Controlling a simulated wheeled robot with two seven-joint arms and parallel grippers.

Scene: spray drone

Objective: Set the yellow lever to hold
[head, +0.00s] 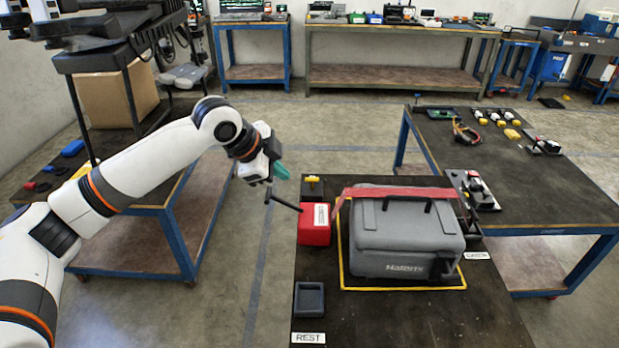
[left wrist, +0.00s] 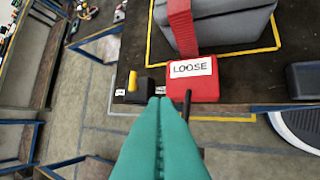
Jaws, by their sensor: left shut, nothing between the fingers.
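The yellow lever (head: 313,179) sits on a small black block (head: 312,191) at the back left corner of the near table. In the left wrist view the yellow lever (left wrist: 132,79) stands left of the fingertips, with small white labels (left wrist: 119,92) on both sides, too small to read. My left gripper (head: 281,171) has teal fingers, shut and empty. It is just left of the block in the head view; whether it touches the block I cannot tell. A red box (head: 315,237) marked LOOSE in the left wrist view (left wrist: 192,68) is beside the block. My right gripper is not in view.
A dark rod (head: 285,198) sticks out from the red box, close to my left gripper. A grey case (head: 405,240) under a red strap (head: 400,192) stands inside a yellow outline. An empty square tray (head: 309,299) lies near the REST label (head: 308,338).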

